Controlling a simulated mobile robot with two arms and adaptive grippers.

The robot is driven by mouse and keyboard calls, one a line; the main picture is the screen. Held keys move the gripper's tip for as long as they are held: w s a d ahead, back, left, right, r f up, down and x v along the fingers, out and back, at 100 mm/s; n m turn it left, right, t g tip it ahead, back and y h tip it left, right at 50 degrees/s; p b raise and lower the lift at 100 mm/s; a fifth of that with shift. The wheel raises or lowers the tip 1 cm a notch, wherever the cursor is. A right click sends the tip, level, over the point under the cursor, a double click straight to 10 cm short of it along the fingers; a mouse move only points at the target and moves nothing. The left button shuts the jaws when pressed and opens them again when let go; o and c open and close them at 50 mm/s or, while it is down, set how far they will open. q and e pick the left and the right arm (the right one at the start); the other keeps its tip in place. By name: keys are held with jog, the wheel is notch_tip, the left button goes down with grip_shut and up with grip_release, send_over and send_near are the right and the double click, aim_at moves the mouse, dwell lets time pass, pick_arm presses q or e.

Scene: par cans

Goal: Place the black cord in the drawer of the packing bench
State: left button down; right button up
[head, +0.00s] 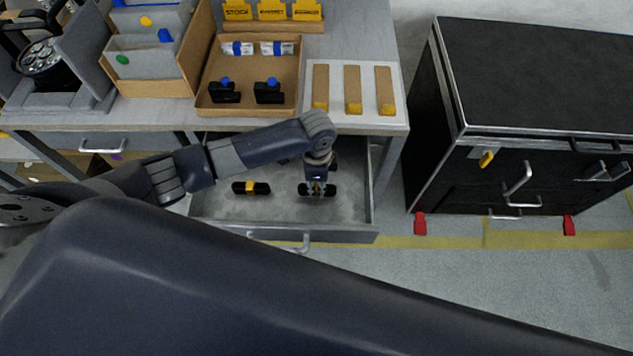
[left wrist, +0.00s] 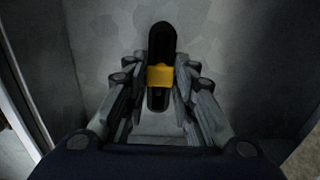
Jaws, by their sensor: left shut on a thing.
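A black cord with a yellow band (left wrist: 161,76) is between the fingers of my left gripper (left wrist: 160,88), which is shut on it. In the head view the left gripper (head: 317,187) reaches down inside the open drawer (head: 225,208) of the packing bench (head: 352,50), and the held cord's dark ends show on both sides of it. The held cord is at or just above the drawer floor; I cannot tell if it touches. A second black cord with a yellow band (head: 251,188) lies in the drawer to the left. My right gripper is not in view.
A cardboard tray (head: 297,75) on the bench holds blue-topped black items and white packets. Wooden strips (head: 353,85) lie to its right. A black cabinet (head: 540,85) stands right of the bench. Clear drawer floor lies between the cords.

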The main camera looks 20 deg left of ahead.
aim_at(317, 187)
pick_arm(q)
jog(key=shift+f, duration=0.1)
jog(key=c, duration=1.3)
grip_release()
notch_tip(317, 187, up, 12)
jog(key=shift+r, duration=0.15)
